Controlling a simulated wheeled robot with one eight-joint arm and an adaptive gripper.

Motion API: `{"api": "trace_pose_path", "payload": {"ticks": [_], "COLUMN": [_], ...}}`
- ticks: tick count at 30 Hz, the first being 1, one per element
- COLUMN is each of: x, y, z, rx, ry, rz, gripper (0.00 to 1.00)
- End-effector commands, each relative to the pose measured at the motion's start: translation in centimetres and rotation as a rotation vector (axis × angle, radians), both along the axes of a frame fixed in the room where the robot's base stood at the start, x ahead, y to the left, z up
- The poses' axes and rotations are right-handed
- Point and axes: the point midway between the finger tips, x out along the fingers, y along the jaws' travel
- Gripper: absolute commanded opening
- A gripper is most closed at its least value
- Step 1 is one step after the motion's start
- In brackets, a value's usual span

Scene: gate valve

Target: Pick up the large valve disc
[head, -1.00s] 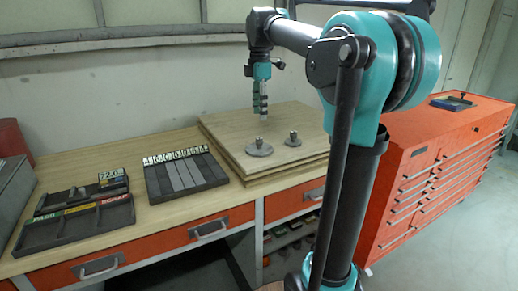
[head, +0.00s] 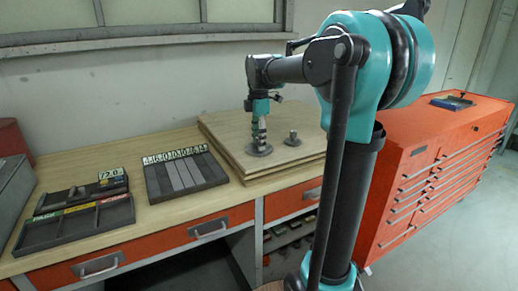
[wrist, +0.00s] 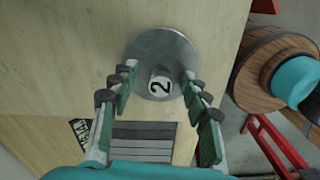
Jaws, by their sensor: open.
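The large valve disc (head: 259,150) is a flat grey round plate lying on the stacked wooden boards. My gripper (head: 260,142) is lowered over this disc. In the wrist view my open gripper (wrist: 158,75) has its fingers on either side of the knob, with gaps between. I cannot tell whether the fingertips touch the disc.
The wooden boards (head: 228,150) lie on the workbench. A dark slotted tray (head: 185,177) with number tiles is to the left, and a labelled dark tray (head: 75,223) is further left. A red tool cabinet (head: 440,170) stands at right.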

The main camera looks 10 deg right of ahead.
Motion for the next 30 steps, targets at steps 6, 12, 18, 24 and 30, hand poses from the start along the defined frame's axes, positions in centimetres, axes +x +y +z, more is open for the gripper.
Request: {"api": "trace_pose_path", "payload": {"ticks": [6, 12, 18, 24, 30], "x": [0.0, 0.0, 0.0, 0.0, 0.0], "y": [0.0, 0.0, 0.0, 0.0, 0.0], "z": [0.0, 0.0, 0.0, 0.1, 1.2], "rx": [0.0, 0.0, 0.0, 0.0, 0.0], "ry": [0.0, 0.0, 0.0, 0.0, 0.0], "rz": [0.0, 0.0, 0.0, 0.0, 0.0], "gripper": [0.42, 0.17, 0.0, 0.0, 0.0]}}
